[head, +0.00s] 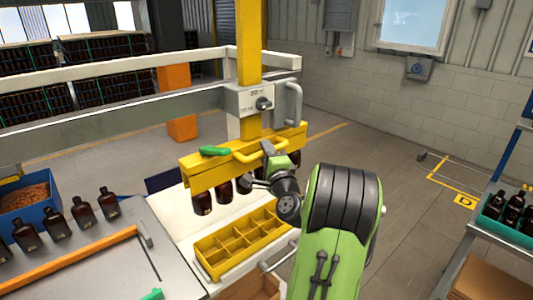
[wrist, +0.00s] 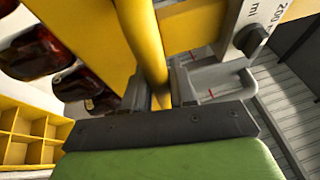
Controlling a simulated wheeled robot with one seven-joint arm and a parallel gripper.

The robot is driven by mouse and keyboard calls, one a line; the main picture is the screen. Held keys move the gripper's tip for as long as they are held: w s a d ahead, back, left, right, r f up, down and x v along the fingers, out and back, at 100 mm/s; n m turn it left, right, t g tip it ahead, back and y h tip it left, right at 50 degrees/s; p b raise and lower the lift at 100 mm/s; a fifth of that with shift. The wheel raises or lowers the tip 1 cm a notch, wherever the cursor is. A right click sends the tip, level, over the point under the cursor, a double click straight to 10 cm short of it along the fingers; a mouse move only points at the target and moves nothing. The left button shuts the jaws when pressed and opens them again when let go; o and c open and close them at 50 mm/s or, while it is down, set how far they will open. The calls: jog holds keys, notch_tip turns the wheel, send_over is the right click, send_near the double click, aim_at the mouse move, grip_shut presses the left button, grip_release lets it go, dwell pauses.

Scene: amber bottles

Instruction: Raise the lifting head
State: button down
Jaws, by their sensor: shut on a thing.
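The lifting head (head: 203,177) is a yellow beam below a yellow vertical post (head: 249,45). Several amber bottles (head: 202,203) hang under it, upright, above and behind the yellow divided crate (head: 205,264). My gripper (head: 268,150) is at the yellow bar handle (wrist: 143,40) on the beam's front, shut on it. In the wrist view the bar runs down between my dark fingers. Bottles (wrist: 38,52) show at the left there, with the crate (wrist: 40,150) below them. My wrist hides part of the beam's right end and some bottles in the head view.
A green lever (head: 214,151) sits on the beam. A grey rail (head: 110,112) crosses behind, with a knob box (head: 250,101) and a grey handle (head: 294,104). Several amber bottles (head: 82,215) stand on the left table beside an orange bar (head: 70,262). A teal crate (head: 510,226) stands right.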

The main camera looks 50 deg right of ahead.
jog(key=shift+r+t, duration=0.3)
jog(key=shift+r, duration=0.2)
jog(key=c, duration=1)
grip_release()
jog(key=shift+a+f, duration=0.1)
jog(key=shift+f, duration=0.15)
jog(key=b+v, duration=0.4)
jog(key=v, duration=0.3)
jog(key=b+v, duration=0.5)
jog(key=v, duration=0.3)
jog(key=shift+s+a+r, duration=0.15)
jog(key=shift+s+a, duration=0.1)
jog(key=shift+a, duration=0.05)
